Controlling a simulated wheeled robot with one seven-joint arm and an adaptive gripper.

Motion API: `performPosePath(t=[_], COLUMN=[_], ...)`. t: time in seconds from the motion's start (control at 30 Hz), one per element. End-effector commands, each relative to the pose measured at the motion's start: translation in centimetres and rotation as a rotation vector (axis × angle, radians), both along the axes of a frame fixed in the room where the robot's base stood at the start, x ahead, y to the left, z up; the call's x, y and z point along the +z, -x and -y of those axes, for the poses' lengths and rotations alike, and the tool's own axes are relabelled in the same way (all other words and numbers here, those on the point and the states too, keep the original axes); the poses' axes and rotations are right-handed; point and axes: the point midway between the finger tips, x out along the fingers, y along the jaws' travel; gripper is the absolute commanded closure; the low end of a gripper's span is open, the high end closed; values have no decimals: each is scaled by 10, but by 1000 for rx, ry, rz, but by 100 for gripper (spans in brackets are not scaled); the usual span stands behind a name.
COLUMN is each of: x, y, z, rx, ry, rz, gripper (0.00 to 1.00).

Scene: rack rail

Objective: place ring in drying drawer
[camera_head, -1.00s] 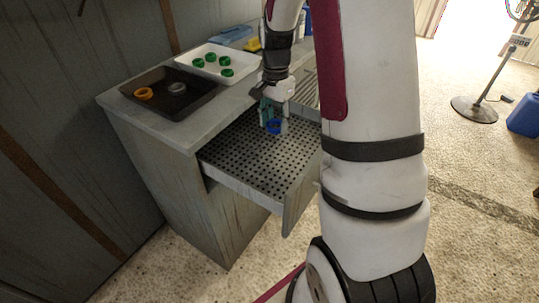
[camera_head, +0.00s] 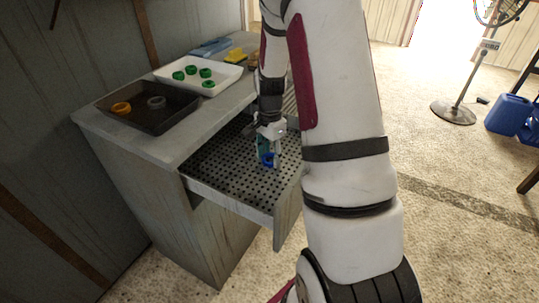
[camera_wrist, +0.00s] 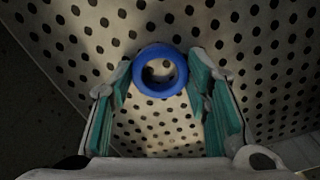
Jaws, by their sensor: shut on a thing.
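A blue ring (camera_wrist: 160,88) sits between the teal finger pads of my gripper (camera_wrist: 162,90) in the wrist view. In the head view the blue ring (camera_head: 268,160) is at the tips of my gripper (camera_head: 266,152), over the drying drawer (camera_head: 215,165). The drawer is pulled out and has a perforated bottom. My gripper is shut on the ring. I cannot tell whether the ring touches the drawer bottom.
A black tray (camera_head: 135,122) holds an orange ring (camera_head: 121,108) and a grey ring (camera_head: 156,102). A white tray (camera_head: 228,84) holds several green rings. Both stand on the cabinet top (camera_head: 110,130). The drawer floor around the ring looks clear.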

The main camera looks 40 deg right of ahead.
Motion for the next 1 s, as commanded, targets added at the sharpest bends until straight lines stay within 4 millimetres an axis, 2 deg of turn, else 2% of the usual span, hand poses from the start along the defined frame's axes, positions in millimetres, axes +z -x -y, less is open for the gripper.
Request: performPosePath(t=[0.33,0.37,0.43,0.47,0.8,0.87,1.0], x=[-3,-4,-3,-3,-1,4,24], y=[0,0,0,0,0,0,-1], z=[0,0,0,0,0,0,0], rx=[1,1,1,1,1,1,2], ry=[1,1,1,1,1,1,3], rz=[0,0,1,1,1,2,5], gripper=[84,54,38,36,36,36,36])
